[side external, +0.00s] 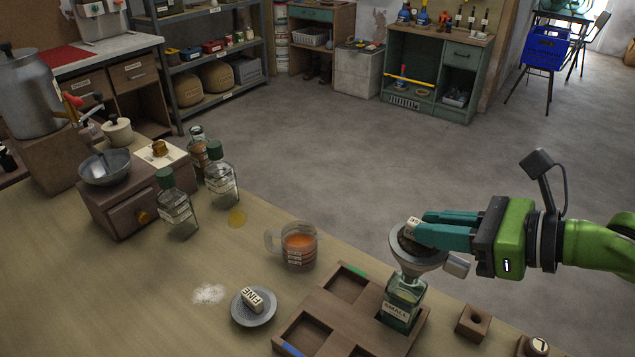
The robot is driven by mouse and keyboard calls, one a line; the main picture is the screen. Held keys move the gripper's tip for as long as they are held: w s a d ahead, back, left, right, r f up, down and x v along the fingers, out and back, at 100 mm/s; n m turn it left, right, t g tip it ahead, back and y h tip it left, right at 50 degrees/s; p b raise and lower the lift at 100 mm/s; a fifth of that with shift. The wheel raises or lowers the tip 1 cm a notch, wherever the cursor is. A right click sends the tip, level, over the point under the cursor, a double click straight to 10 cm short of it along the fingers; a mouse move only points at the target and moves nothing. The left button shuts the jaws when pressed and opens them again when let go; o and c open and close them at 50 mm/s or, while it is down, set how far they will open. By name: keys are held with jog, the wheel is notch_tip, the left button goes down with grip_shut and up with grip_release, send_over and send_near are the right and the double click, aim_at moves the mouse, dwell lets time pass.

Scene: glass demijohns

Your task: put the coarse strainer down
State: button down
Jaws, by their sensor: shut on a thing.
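My gripper (418,230) reaches in from the right with its teal fingers shut on the coarse strainer (407,241). A pale lettered block on the strainer shows at the fingertips, its word partly hidden. The strainer's dark bowl is at the mouth of a grey funnel (418,263); I cannot tell whether it rests in the funnel or hangs just above it. The funnel stands in the neck of a green glass bottle marked SMALL (401,309), upright in a wooden crate (372,311). A similar block marked FINE (253,299) sits on a grey saucer (240,318).
A jug of orange liquid (299,248) stands left of the crate. White powder (208,293) lies left of the saucer. Glass bottles (177,209) and a grey bowl (105,168) are farther left. A holed wooden block (474,322) stands right of the crate.

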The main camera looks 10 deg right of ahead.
jog(key=shift+r, duration=0.15)
notch_tip(320, 180, up, 8)
jog(key=shift+r, duration=0.2)
jog(key=w+d+m+t+h, duration=0.1)
jog(key=w+d+m+h, duration=0.2)
jog(key=d, duration=0.6)
jog(key=w+d+m+t+h, duration=0.1)
jog(key=w+d+m+h, duration=0.2)
jog(key=d, duration=0.7)
jog(key=w+d+m+t+h, duration=0.1)
jog(key=w+d+m+h, duration=0.2)
jog(key=d+m+h, duration=0.3)
jog(key=d+h, duration=0.1)
jog(key=d, duration=0.2)
jog(key=shift+d+h, duration=0.3)
jog(key=shift+w+r, duration=0.1)
jog(key=shift+a, duration=0.1)
